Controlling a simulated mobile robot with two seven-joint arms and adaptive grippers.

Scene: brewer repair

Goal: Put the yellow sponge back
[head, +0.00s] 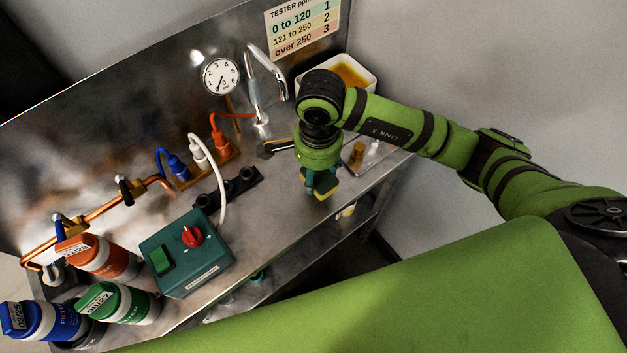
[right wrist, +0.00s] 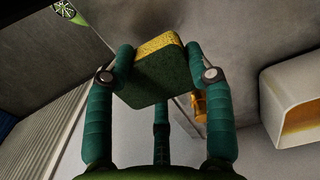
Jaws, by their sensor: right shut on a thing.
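The yellow sponge (right wrist: 160,72) has a yellow side and a dark green scouring side. My right gripper (right wrist: 158,68) is shut on it, with a finger on either side, in the right wrist view. In the head view the right gripper (head: 320,185) hangs over the steel counter near its front edge, and only a small yellow bit of the sponge (head: 331,192) shows below it. Whether the sponge touches the counter cannot be told. My left gripper is not in view.
A white basin with amber contents (head: 353,75) sits behind my right arm. A tap (head: 262,90), a gauge (head: 221,76) and coloured plugs (head: 220,145) line the back. A green switch box (head: 187,251) and several filter canisters (head: 120,302) stand left.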

